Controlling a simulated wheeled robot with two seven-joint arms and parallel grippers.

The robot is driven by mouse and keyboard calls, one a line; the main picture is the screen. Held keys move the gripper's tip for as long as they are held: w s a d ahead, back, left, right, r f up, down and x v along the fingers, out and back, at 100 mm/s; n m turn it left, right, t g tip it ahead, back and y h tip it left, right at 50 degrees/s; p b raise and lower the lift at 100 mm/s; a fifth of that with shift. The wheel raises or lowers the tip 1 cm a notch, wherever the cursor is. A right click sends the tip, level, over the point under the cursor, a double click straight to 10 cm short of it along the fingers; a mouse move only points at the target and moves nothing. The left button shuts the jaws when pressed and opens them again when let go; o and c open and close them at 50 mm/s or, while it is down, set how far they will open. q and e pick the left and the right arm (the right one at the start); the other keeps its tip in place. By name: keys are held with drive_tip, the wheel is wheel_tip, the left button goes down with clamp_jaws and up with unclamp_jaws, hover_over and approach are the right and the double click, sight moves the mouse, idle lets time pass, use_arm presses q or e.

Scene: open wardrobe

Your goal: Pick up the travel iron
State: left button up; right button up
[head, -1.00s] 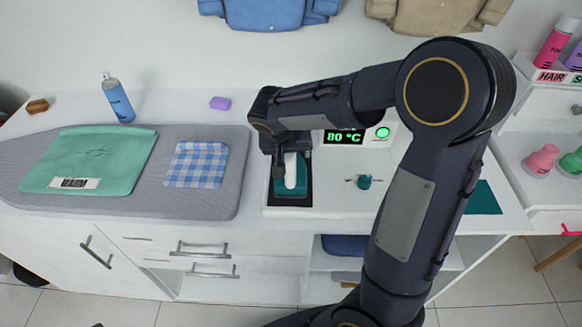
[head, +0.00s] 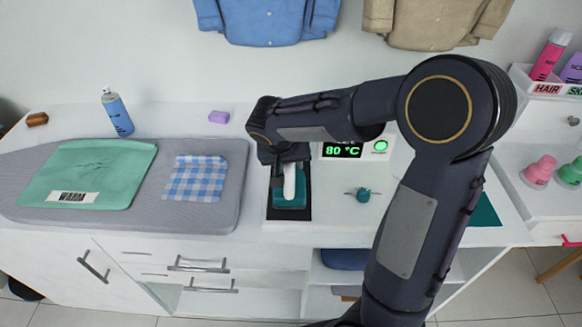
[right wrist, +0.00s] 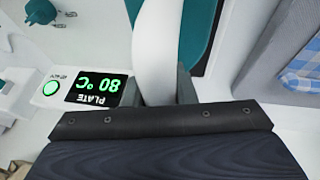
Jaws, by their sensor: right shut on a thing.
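The travel iron (head: 292,200) has a teal body and a white handle, and it sits on a dark pad (head: 276,214) on the white counter. My right gripper (head: 289,172) is above it, shut on the white handle. In the right wrist view the handle (right wrist: 157,45) runs up between the fingers (right wrist: 165,88), with part of the teal body (right wrist: 199,30) beyond it. Part of the iron is hidden by the gripper in both views. My left gripper is not in view.
A display reading 80 °C (head: 343,150) and a teal knob (head: 363,194) are right of the iron. Left is the grey ironing board (head: 226,210) with a green cloth (head: 100,168) and checked cloth (head: 194,180). A spray can (head: 117,113) stands behind it.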

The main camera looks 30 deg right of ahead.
drive_tip(key=s+a+r+b, duration=0.1)
drive_tip(key=s+a+r, duration=0.8)
drive_tip(key=r, duration=0.3)
drive_tip(key=shift+a, duration=0.9)
drive_tip(key=shift+r, duration=0.15)
